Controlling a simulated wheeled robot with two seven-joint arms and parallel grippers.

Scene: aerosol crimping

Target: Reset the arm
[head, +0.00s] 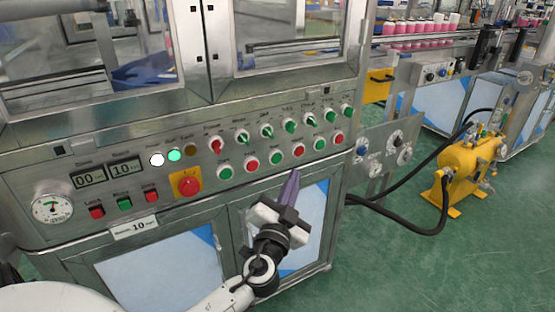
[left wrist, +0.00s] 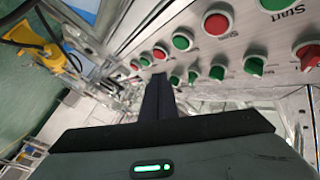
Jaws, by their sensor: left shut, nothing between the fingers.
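My left gripper (head: 290,184) is in front of the machine's control panel (head: 130,193), toward its right part. Its fingers are shut together with nothing between them and point up at the lower row of buttons. In the left wrist view the closed dark fingers (left wrist: 158,88) point toward the red and green buttons (left wrist: 183,42). I cannot tell whether the fingertips touch the panel. My right gripper is not in view.
A red emergency knob (head: 189,185), a pressure gauge (head: 52,207) and green and red switches (head: 267,131) are on the panel. A yellow pump (head: 462,168) with black hoses stands on the green floor (head: 400,260) at right. The floor between is clear.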

